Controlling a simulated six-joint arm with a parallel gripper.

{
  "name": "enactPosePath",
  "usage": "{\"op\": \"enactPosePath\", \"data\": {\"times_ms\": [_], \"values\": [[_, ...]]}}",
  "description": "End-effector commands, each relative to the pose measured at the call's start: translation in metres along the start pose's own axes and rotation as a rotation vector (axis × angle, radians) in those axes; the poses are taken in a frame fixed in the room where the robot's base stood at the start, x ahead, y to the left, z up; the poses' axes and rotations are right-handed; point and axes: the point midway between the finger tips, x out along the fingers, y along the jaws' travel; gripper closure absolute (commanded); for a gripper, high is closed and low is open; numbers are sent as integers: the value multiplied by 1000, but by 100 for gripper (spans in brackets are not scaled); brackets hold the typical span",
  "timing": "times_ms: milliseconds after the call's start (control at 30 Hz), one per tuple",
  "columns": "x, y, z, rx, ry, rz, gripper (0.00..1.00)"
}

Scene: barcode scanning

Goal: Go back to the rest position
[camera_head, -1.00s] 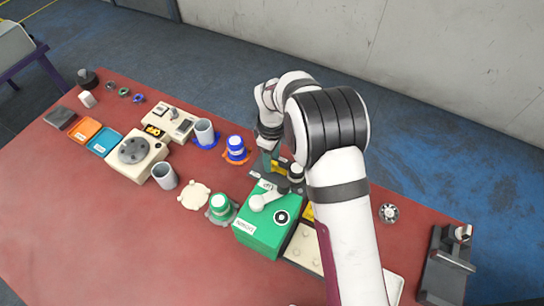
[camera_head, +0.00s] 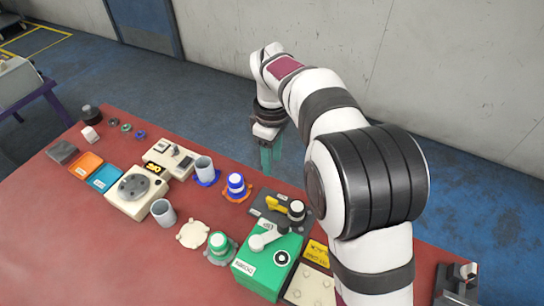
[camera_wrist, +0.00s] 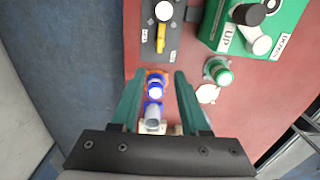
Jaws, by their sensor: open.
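My gripper (camera_head: 268,155) hangs in the air past the back edge of the red table (camera_head: 60,210) in the head view, its fingers pointing down. It is open and empty. In the wrist view my gripper (camera_wrist: 155,95) shows two green fingers spread apart, with the blue-and-white piece (camera_wrist: 156,86) and a grey cup (camera_wrist: 153,122) seen below between them. My arm is raised and folded, reaching across the right side of the head view. Part of the table behind the arm is hidden.
A green box (camera_head: 268,262) with a lever and a dark box with a yellow handle (camera_head: 280,205) stand below and right of my gripper. A green-and-white piece (camera_head: 220,246), a grey cup (camera_head: 163,212) and a turntable device (camera_head: 135,190) stand to the left. The air around my gripper is clear.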

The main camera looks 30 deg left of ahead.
Motion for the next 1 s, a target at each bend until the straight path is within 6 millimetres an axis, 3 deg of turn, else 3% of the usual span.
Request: {"op": "enactPosePath", "data": {"times_ms": [333,400,467,567,600,700,833,900,1000], "values": [[0,0,1,4,0,0,55],[-8,0,14,68,5,-3,55],[-24,-4,46,218,14,-10,55],[-56,-34,130,654,36,-36,55],[-64,-56,165,860,44,-52,55],[-67,-124,229,1354,63,-94,55],[-48,-195,264,1826,78,-144,55],[-38,-217,270,1973,80,-162,55],[-31,-230,272,2065,80,-175,55]]}}
